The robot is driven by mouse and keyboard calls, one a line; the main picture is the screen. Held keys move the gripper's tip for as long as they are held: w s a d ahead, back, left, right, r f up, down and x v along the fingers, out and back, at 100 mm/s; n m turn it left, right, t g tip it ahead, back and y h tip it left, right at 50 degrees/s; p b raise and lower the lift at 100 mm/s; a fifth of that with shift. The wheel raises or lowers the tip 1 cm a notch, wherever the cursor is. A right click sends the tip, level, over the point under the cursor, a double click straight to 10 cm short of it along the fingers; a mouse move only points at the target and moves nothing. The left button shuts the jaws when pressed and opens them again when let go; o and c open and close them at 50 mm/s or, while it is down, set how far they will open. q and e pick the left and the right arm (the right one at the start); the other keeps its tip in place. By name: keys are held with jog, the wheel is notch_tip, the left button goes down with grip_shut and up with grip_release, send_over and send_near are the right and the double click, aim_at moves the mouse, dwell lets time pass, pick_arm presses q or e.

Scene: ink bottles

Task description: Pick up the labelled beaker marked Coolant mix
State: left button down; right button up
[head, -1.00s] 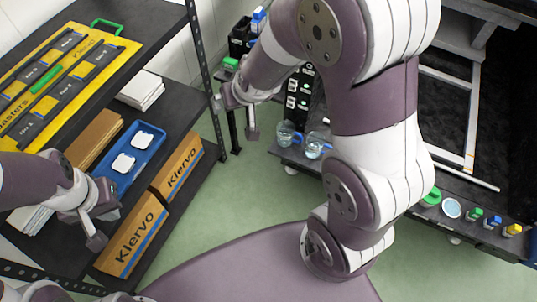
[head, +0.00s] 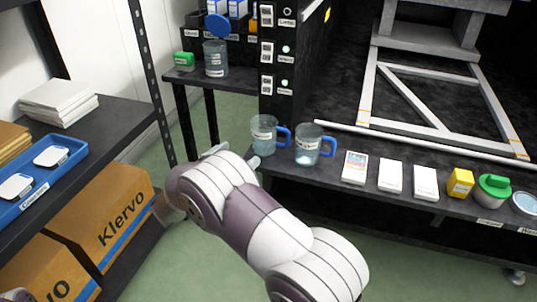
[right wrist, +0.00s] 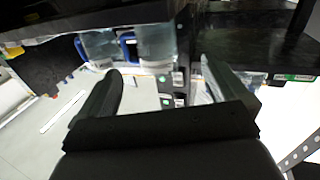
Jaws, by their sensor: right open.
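Two clear beakers with blue handles stand side by side on the dark bench edge: the left beaker (head: 263,137) and the right beaker (head: 307,151). Both have white labels too small to read, so I cannot tell which is Coolant mix. In the right wrist view, one beaker (right wrist: 157,42) shows between and beyond my fingers, and the other (right wrist: 99,45) lies left of it. My right gripper (right wrist: 163,82) is open and empty, apart from the beakers. In the head view its tips (head: 234,156) show partly behind my arm, just below the left beaker. My left gripper is out of view.
White boxes (head: 390,176), a yellow box (head: 460,183) and a green-lidded jar (head: 491,190) line the bench. A shelf upright (head: 151,85) stands left.

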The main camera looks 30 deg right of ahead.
aim_at(257, 143)
jog(key=b+x, duration=0.4)
jog(key=x, duration=0.1)
jog(key=b+x, duration=0.1)
jog(key=x, duration=0.2)
jog(key=shift+s+d+f+b, duration=0.25)
jog(key=shift+d+b, duration=0.05)
jog(key=shift+b, duration=0.1)
jog(key=shift+w+d+r, duration=0.1)
jog(key=shift+d+r, duration=0.05)
jog(key=shift+d, duration=0.05)
jog(key=shift+r, duration=0.15)
jog(key=c, duration=1.2)
